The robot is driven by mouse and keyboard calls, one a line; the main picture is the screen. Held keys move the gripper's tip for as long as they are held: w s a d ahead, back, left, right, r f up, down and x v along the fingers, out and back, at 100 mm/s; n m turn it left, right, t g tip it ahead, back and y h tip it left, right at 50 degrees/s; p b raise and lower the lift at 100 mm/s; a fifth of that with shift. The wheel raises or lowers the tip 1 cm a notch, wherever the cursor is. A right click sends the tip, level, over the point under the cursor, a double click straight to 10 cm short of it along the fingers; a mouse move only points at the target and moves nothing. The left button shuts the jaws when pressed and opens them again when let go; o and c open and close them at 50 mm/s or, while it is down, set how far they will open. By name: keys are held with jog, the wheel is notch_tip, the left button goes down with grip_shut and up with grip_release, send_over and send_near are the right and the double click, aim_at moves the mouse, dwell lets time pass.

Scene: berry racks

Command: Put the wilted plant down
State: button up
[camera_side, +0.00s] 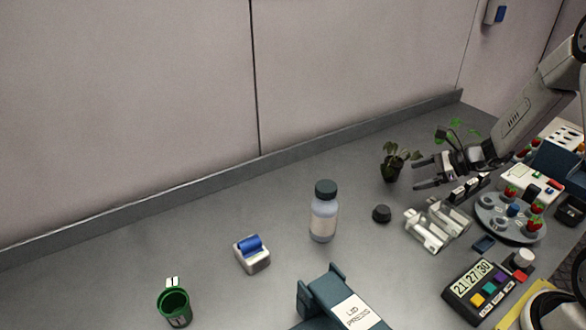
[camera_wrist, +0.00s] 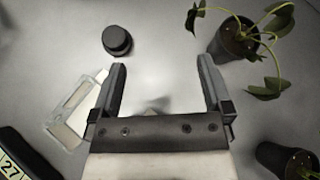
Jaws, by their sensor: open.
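The wilted plant (camera_side: 391,170) has drooping leaves and a dark pot, and stands upright on the grey bench left of my gripper in the side view. In the wrist view the wilted plant (camera_wrist: 236,42) is at the upper right, just outside the right finger. My gripper (camera_side: 418,174) is open, with nothing between its fingers; it also shows in the wrist view (camera_wrist: 162,66). I cannot tell whether the finger touches the pot.
A greener plant (camera_side: 456,126) is behind my gripper. A black cap (camera_side: 381,214), clear holders (camera_side: 427,231), a bottle (camera_side: 324,212) and a round rack with berries (camera_side: 513,234) stand nearby.

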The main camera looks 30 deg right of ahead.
jog(key=s+a+r+n+g+h, duration=0.2)
jog(key=s+a+n, duration=0.4)
jog(key=n, duration=0.7)
jog(key=s+a+r+n+g+h, duration=0.2)
jog(key=s+a+n+g+h, duration=0.2)
jog(key=a+n, duration=0.6)
jog(key=s+n+h, duration=0.1)
jog(key=s+n, duration=0.1)
jog(key=n, duration=0.1)
jog(key=shift+s+r, duration=0.2)
jog(key=shift+s, duration=0.15)
